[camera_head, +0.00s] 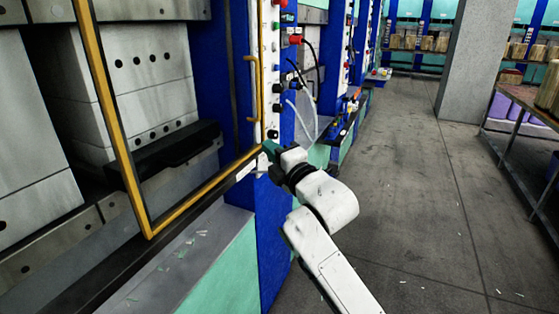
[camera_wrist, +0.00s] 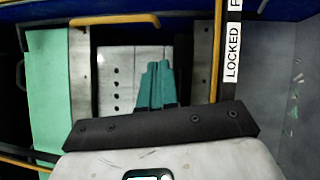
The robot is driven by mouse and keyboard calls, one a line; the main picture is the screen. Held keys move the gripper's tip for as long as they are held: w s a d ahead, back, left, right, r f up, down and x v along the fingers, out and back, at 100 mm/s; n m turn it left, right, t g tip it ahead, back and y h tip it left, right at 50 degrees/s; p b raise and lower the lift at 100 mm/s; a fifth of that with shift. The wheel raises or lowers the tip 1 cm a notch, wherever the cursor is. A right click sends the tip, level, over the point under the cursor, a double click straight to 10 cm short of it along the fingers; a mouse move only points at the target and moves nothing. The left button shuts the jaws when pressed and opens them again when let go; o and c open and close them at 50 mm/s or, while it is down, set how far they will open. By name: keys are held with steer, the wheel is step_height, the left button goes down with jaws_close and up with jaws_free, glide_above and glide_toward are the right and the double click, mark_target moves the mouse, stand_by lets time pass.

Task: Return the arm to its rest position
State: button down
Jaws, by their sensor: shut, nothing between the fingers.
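My gripper (camera_head: 270,150) is at the end of my raised white arm, in front of the press and beside its control panel (camera_head: 271,70) in the head view. Its teal fingers (camera_wrist: 158,86) are shut together with nothing between them in the wrist view. The yellow-framed guard (camera_head: 122,165) of the press is just left of the gripper. I cannot tell whether the gripper touches the frame or the panel edge.
Grey press blocks (camera_head: 150,80) stand behind the guard. A sign reading "LOCKED" (camera_wrist: 233,52) shows in the wrist view. The concrete floor (camera_head: 410,170) is clear to the right, up to a pillar (camera_head: 478,60) and a rack with boxes at the right edge.

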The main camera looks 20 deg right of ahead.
steer(key=s+d+f+m+g+h, duration=0.2)
steer(key=s+f+m+g, duration=0.2)
steer(key=s+f+m, duration=0.55)
steer(key=s+d+f+m+g+h, duration=0.2)
steer(key=s+f+m+g, duration=0.2)
steer(key=s+f, duration=1)
steer(key=s+d+f+m+g, duration=0.2)
steer(key=s+f, duration=0.3)
steer(key=s, duration=0.4)
steer(key=s+d+f+m+g+h, duration=0.1)
steer(key=s+d+f+m+g, duration=0.2)
steer(key=s, duration=0.6)
steer(key=s+d+f+m+g, duration=0.3)
steer(key=s+f+m+g, duration=0.1)
steer(key=s+f, duration=0.3)
steer(key=s, duration=0.2)
steer(key=shift+s+f+m+g+h, duration=0.2)
steer(key=shift+s+m+g+h, duration=0.1)
steer(key=shift+s+m+g, duration=0.1)
